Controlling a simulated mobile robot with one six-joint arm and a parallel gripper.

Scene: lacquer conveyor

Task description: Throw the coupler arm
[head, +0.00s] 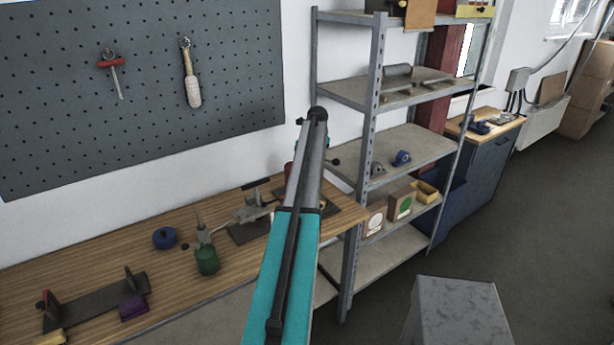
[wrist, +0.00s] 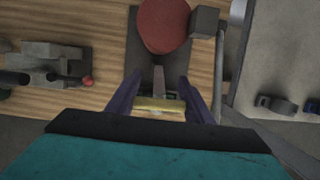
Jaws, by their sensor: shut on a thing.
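In the wrist view a grey lever (wrist: 159,78), which I take for the coupler arm, runs from a red round body (wrist: 163,24) toward me. It ends in a yellowish crossbar (wrist: 160,104). My gripper (wrist: 158,84) has its purple fingers on either side of the lever end and is shut on the crossbar. The red body stands on a dark base plate (wrist: 144,52) on the bench. In the head view my arm hides the gripper and the lever. Only part of the red body (head: 289,170) and the plate (head: 343,196) show beside my arm.
A grey clamp-like device (wrist: 52,60) with a red knob lies left of the plate on the wooden bench (head: 175,268). A green oil can (head: 207,258) and a blue round item (head: 165,238) stand further left. A metal shelf rack (head: 368,120) rises close on the right.

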